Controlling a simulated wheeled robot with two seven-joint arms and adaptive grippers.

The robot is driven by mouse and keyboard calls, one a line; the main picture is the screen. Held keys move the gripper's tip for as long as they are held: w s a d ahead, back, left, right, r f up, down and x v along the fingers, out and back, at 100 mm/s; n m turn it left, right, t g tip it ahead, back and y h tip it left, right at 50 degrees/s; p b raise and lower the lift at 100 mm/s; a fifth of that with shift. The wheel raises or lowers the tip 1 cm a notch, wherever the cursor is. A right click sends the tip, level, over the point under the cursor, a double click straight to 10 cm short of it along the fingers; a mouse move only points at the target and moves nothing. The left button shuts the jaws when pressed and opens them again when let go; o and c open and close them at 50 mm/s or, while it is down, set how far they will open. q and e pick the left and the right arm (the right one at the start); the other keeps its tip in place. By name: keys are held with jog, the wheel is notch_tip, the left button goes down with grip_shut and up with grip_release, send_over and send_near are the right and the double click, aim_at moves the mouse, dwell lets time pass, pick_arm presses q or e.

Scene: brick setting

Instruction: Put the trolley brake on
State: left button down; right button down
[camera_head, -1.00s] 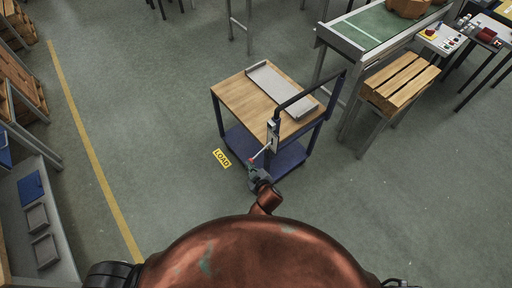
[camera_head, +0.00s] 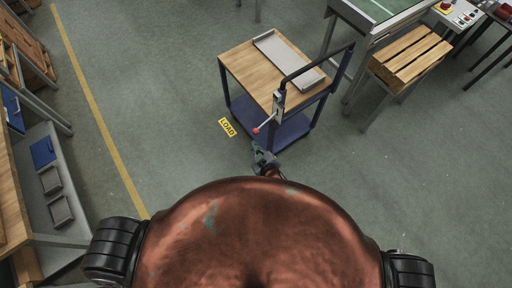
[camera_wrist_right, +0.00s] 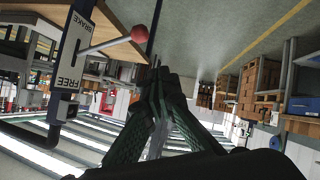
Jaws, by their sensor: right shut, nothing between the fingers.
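The trolley (camera_head: 240,66) has a wooden top, a blue frame and a raised handle bar. Its brake lever ends in a red knob (camera_head: 256,130) and points down-left from a white plate on the handle post. In the right wrist view the plate (camera_wrist_right: 72,46) reads BRAKE at its upper part and FREE lower down. The lever sticks out between these words, with the red knob (camera_wrist_right: 139,33) at its tip. My right gripper (camera_head: 257,147) is shut and empty, just below the knob and apart from it. Its fingertips (camera_wrist_right: 160,73) show below the knob. My left gripper is out of view.
A grey tray (camera_head: 290,58) lies on the trolley top. A yellow LOAD mark (camera_head: 227,127) is on the floor to its left. A slatted wooden stand (camera_head: 410,55) and a green-topped bench (camera_head: 382,10) stand at the right. Open floor lies left of the trolley.

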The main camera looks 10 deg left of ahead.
jog(key=shift+v, duration=0.95)
jog(key=shift+a, duration=0.15)
jog(key=shift+f, duration=0.1)
jog(key=s+d+f+m+g+h+b, duration=0.15)
jog(key=s+d+f, duration=0.35)
jog(key=d+f, duration=0.5)
jog(key=s+d+f+m+g+h+b, duration=0.15)
jog(key=s+d+f, duration=0.35)
jog(key=f, duration=0.9)
jog(key=s+d+f+m+g+h, duration=0.15)
jog(key=s+d+f, duration=0.25)
jog(key=d+f, duration=0.6)
jog(key=s+d+f+m+g, duration=0.1)
jog(key=s+d+f, duration=0.4)
jog(key=s, duration=0.5)
jog(key=s+d+f+m+g+h+b, duration=0.1)
jog(key=s+d+f+m+g, duration=0.1)
jog(key=s+d+f, duration=0.3)
jog(key=s+d+f+m+g+b, duration=0.1)
jog(key=s+d+f, duration=0.4)
jog(key=s, duration=0.9)
notch_tip(320, 180, down, 2)
jog(key=shift+s+d+f+m+g, duration=0.1)
jog(key=shift+s+d+m+g, duration=0.2)
jog(key=shift+m+g, duration=0.3)
